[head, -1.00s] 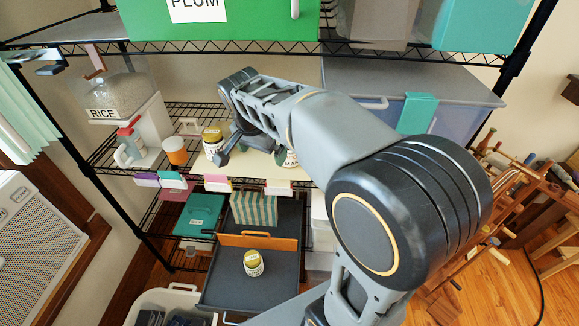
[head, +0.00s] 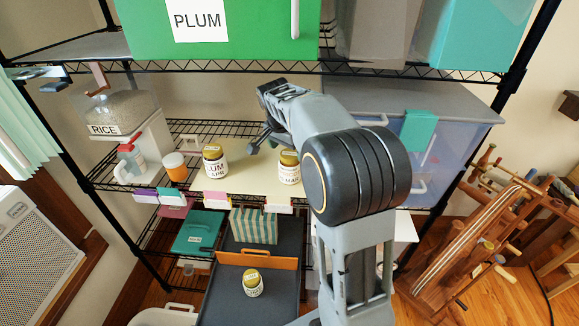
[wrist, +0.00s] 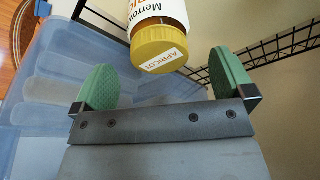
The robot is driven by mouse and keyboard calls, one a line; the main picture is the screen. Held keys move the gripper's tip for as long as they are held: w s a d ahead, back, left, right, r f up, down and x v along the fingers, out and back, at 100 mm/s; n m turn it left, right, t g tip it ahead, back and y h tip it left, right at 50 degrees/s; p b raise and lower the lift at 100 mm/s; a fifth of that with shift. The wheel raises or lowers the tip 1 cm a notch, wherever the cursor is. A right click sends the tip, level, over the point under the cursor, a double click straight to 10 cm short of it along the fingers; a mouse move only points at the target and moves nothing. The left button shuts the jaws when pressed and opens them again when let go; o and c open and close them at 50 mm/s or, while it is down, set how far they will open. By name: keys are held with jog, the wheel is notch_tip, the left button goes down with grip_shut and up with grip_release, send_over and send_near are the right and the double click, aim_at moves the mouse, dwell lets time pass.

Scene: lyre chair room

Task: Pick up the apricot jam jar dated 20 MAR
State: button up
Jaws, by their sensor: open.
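A jar (head: 289,168) with a yellow lid stands upright on the middle shelf, and its label shows MAR. A similar jar (head: 215,165) to its left shows "UM" and APR. A third yellow-lidded jar (head: 253,283) stands on the dark tray below; its label is too small to read. My gripper (head: 262,138) is above the middle shelf, behind and between the two upper jars. In the wrist view my gripper (wrist: 165,78) is open and empty. A jar with a yellow lid marked APRICOT (wrist: 160,42) appears upside down there, beyond and between the green fingertips; its date is out of view.
A blue lidded bin (head: 450,135) stands right. The green PLUM box (head: 255,35) is on the shelf above. The dark tray (head: 215,300) juts out below.

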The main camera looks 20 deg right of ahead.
aim_at(290, 153)
jog(key=shift+x, duration=2.5)
jog(key=shift+c, duration=0.3)
jog(key=c, duration=1.2)
jog(key=shift+o, duration=0.2)
jog(key=shift+r, duration=0.1)
